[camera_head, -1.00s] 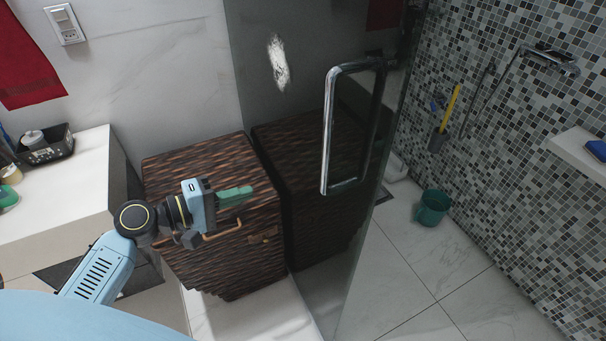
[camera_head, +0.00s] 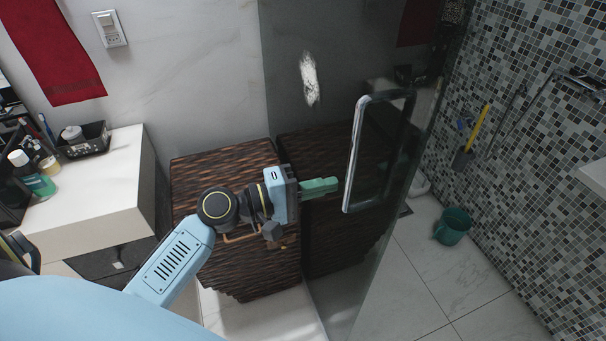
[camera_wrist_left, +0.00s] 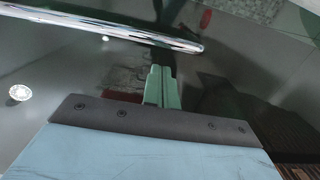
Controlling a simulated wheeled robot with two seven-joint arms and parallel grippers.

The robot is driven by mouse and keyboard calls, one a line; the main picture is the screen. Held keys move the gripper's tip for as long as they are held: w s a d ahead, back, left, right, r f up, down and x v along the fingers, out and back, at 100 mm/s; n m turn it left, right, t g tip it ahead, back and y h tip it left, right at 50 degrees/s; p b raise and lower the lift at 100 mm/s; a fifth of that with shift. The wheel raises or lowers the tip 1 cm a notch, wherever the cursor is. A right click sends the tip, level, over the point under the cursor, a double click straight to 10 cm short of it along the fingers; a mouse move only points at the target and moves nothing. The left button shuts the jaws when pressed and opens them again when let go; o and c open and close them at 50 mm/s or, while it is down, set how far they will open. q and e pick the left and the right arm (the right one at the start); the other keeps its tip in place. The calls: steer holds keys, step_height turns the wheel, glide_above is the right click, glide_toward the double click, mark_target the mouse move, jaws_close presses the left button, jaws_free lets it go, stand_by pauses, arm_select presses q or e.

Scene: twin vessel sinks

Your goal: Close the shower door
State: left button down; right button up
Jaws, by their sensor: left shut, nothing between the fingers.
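The glass shower door (camera_head: 335,265) stands open, with a vertical chrome handle (camera_head: 353,155) near its free edge. My left gripper (camera_head: 334,184) is shut and empty, its green fingers pointing right toward the lower part of the handle. In the left wrist view the shut fingers (camera_wrist_left: 161,70) face the dark glass (camera_wrist_left: 60,75). The chrome handle bar (camera_wrist_left: 130,32) crosses above the fingertips in that view. I cannot tell whether the fingertips touch the glass. My right gripper is not in view.
A woven brown hamper (camera_head: 225,170) stands beside the door, below my left arm. A white counter (camera_head: 100,190) with toiletries is at the left.

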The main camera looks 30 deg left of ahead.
arm_select(q)
steer(key=shift+s+d, duration=0.35)
steer(key=shift+d, duration=0.25)
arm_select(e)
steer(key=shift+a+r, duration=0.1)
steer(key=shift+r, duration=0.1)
